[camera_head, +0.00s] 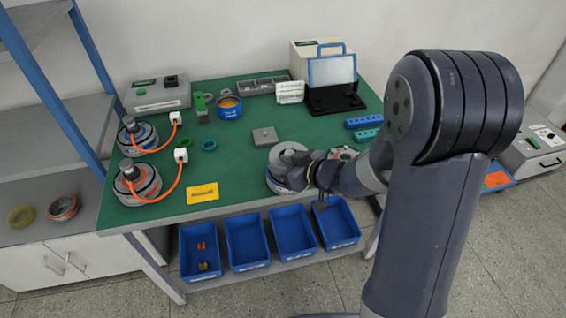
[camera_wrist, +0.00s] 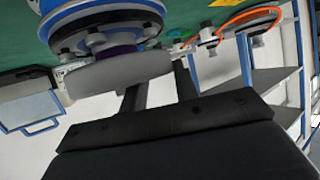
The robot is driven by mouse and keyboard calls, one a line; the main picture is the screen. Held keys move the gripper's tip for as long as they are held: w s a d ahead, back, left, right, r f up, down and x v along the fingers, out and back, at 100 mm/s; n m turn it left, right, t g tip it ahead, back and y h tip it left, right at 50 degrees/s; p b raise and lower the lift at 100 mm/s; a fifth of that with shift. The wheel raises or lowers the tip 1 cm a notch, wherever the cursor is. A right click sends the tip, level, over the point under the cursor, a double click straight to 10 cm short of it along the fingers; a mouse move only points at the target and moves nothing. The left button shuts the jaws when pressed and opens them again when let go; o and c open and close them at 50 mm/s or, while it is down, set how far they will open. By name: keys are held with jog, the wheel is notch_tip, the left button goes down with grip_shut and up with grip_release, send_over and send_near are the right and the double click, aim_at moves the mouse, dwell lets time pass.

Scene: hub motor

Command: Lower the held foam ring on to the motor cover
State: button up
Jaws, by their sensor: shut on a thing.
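The foam ring is a thick grey disc with a hole, seen in the head view (camera_head: 290,150) and the wrist view (camera_wrist: 110,74). My gripper is shut on its edge in the head view (camera_head: 309,163) and in the wrist view (camera_wrist: 160,84). The motor (camera_head: 278,184) stands under the ring near the table's front edge. In the tilted, upside-down wrist view, its blue-rimmed cover (camera_wrist: 95,22) shows bolts and a purple centre part facing the ring. A narrow gap shows between ring and cover there. The ring hides most of the cover in the head view.
Another round part (camera_head: 343,152) stands just right of my gripper. A grey block (camera_head: 265,136) lies behind the motor. Two motors with orange cables (camera_head: 138,181) stand at the left. A yellow card (camera_head: 202,193) lies on clear green table (camera_head: 225,165). Blue bins (camera_head: 247,240) sit below.

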jog(key=shift+f, duration=0.5)
jog(key=o, duration=1)
jog(key=p+v, duration=0.1)
jog(key=v, duration=1)
jog(key=shift+a+f, duration=0.1)
jog(key=shift+a, duration=0.05)
